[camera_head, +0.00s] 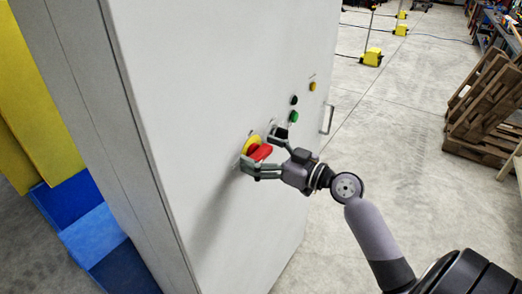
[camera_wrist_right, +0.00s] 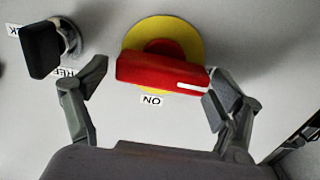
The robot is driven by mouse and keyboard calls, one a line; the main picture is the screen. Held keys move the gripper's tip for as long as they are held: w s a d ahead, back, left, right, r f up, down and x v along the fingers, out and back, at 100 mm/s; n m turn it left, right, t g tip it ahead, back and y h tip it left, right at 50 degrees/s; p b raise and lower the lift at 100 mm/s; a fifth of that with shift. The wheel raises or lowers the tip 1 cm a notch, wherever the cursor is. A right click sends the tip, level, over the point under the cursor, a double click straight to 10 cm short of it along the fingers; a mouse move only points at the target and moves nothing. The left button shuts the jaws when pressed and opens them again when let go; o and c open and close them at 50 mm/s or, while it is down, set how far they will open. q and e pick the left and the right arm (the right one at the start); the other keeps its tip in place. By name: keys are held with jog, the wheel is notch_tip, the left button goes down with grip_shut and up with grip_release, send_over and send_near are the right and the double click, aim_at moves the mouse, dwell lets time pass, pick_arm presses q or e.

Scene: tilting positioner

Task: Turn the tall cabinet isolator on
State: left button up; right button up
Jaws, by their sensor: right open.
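The isolator is a red rotary handle (camera_head: 261,153) on a yellow disc (camera_head: 246,146), mounted on the front of the tall grey cabinet (camera_head: 200,90). In the right wrist view the red handle (camera_wrist_right: 150,72) lies nearly level, with a white mark near its right end. An upside-down "ON" label (camera_wrist_right: 152,100) is just below it. My right gripper (camera_head: 259,155) is open at the handle, one finger on either side. In the wrist view the right finger is close against the handle's right end; contact is unclear. The left finger stands apart from it. My left gripper is not in view.
A black knob (camera_wrist_right: 42,50) sits close to the left finger in the wrist view. Green (camera_head: 294,117), black (camera_head: 294,100) and yellow (camera_head: 313,86) buttons and a door handle (camera_head: 327,119) are farther right.

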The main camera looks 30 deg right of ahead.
jog(key=shift+c, duration=0.4)
jog(key=c, duration=1.1)
jog(key=m, duration=0.4)
jog(key=shift+d, duration=0.2)
jog(key=m, duration=0.4)
jog(key=shift+w+d+f, duration=0.15)
jog(key=m+p, duration=0.1)
jog(key=m, duration=0.4)
jog(key=shift+d+f+p, duration=0.15)
jog(key=shift+p, duration=0.25)
jog(key=m, duration=0.1)
jog(key=m+p, duration=0.1)
jog(key=m, duration=0.2)
jog(key=shift+f+m+p, duration=0.25)
jog(key=shift+m+p, duration=0.15)
